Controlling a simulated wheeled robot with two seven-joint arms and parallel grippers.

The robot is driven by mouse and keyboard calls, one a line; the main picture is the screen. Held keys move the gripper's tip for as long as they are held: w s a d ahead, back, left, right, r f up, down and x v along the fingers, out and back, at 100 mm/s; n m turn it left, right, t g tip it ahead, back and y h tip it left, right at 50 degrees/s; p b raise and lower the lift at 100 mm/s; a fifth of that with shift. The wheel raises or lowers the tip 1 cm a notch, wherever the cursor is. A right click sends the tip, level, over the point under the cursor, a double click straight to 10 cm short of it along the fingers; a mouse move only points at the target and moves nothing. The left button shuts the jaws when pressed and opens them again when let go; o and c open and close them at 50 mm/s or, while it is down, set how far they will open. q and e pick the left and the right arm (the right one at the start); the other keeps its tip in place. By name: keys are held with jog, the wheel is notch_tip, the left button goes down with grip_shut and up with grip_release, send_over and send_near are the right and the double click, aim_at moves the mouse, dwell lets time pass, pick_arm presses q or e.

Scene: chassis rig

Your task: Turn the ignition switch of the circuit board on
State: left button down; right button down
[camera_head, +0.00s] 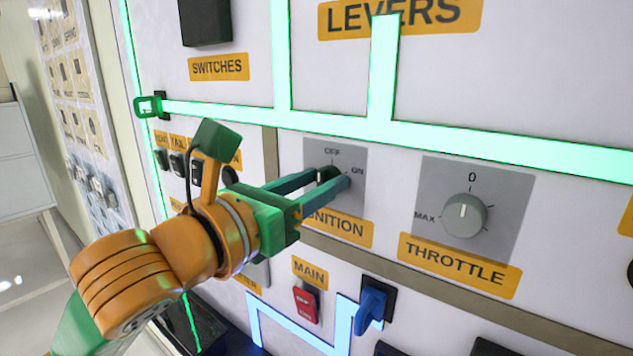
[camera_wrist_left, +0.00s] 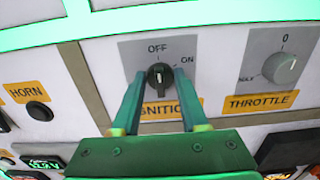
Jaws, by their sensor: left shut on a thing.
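The ignition switch is a round black knob (camera_wrist_left: 159,71) with a white pointer mark, on a grey plate marked OFF at the top and ON to the upper right. In the wrist view its mark looks close to upright, nearer OFF than ON. In the head view the knob (camera_head: 325,173) is partly hidden by the fingers. My left gripper (camera_head: 334,181) reaches in from the left and is shut on the knob, one finger on each side, as the left wrist view also shows (camera_wrist_left: 161,80). My right gripper is not in view.
The throttle knob (camera_head: 464,215) is to the right of the ignition plate. Below are a red MAIN switch (camera_head: 305,304) and a blue lever (camera_head: 370,308). Small switches and a HORN button (camera_wrist_left: 40,111) lie to the left. Glowing green strips (camera_head: 440,139) cross the panel above.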

pick_arm(q)
jog(key=shift+s+d+f+m+b, duration=0.1)
jog(key=shift+d+m+b, duration=0.05)
jog(key=shift+m+b, duration=4.85)
jog(key=shift+m+p, duration=0.75)
jog(key=shift+m, duration=0.35)
jog(key=shift+c, duration=2.2)
grip_release()
